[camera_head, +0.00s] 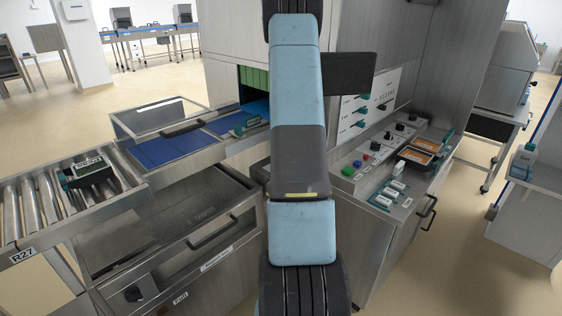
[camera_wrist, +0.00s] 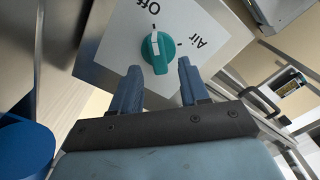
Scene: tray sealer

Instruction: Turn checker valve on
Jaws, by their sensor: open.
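The valve is a teal round knob (camera_wrist: 160,58) with a raised grip on a light grey panel (camera_wrist: 212,52) marked "Off" and "Air". Its white pointer faces the tick by the word "Off", in the wrist view. My gripper (camera_wrist: 158,68) is open. Its two blue fingers stand on either side of the lower part of the knob, one left and one right. I cannot tell whether they touch it or how deep they reach. In the head view my arm blocks the middle, and neither my gripper nor this knob can be made out.
A white panel with teal handles (camera_head: 378,100) and a control desk with buttons (camera_head: 348,171) stand right of my arm. A roller conveyor (camera_head: 38,205) and an open steel drawer (camera_head: 165,225) lie left. A blue round thing (camera_wrist: 22,150) shows lower left in the wrist view.

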